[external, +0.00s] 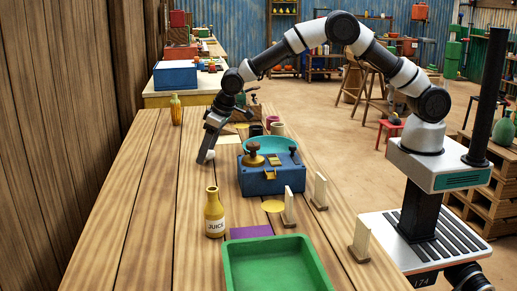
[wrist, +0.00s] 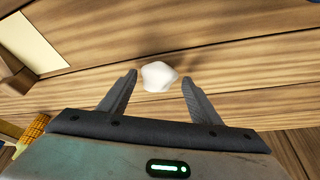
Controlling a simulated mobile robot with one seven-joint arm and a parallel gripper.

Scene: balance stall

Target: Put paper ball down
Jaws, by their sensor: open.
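The white paper ball (wrist: 159,76) lies on the wooden table, between and just beyond my gripper's fingertips in the wrist view. My gripper (wrist: 158,82) is open, with a finger on each side of the ball and a gap on both sides. In the external view my gripper (external: 204,158) reaches down to the table left of the blue balance scale, and the ball (external: 210,155) shows as a small white shape beside its fingers.
The blue scale (external: 270,178) with a teal pan stands right of my gripper. A juice bottle (external: 214,213), a purple sheet (external: 251,231) and a green tray (external: 234,272) are nearer the camera. A corn-like bottle (external: 175,109) stands farther back. The table's left side is clear.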

